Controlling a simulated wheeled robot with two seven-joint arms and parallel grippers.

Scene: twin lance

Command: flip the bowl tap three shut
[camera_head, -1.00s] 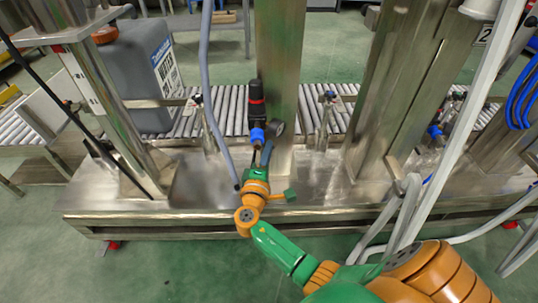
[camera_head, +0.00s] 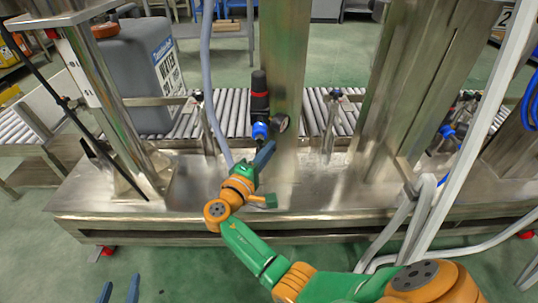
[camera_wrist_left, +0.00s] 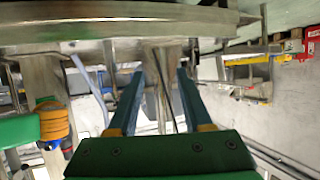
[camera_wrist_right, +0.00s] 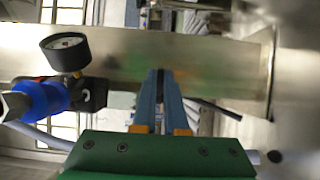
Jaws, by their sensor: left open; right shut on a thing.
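A black unit with a red ring (camera_head: 259,96), a blue fitting (camera_head: 260,131) and a round gauge (camera_head: 280,122) is by the steel post. The blue fitting (camera_wrist_right: 40,98) and gauge (camera_wrist_right: 68,50) also show at left in the right wrist view. My right gripper (camera_head: 264,155) is just below the fitting. Its fingers (camera_wrist_right: 163,80) are nearly together; what they grip is too small to make out. I cannot tell which part is bowl tap three. My left gripper (camera_head: 118,290) is open and empty at the lower left, low in front of the machine; it also shows in the left wrist view (camera_wrist_left: 160,75).
A steel machine base (camera_head: 330,205) runs across the view. A roller conveyor (camera_head: 310,110) is behind it, with a grey water canister (camera_head: 140,75) at left. A grey hose (camera_head: 207,90) hangs left of the post. Pale pipes (camera_head: 420,205) pass at right.

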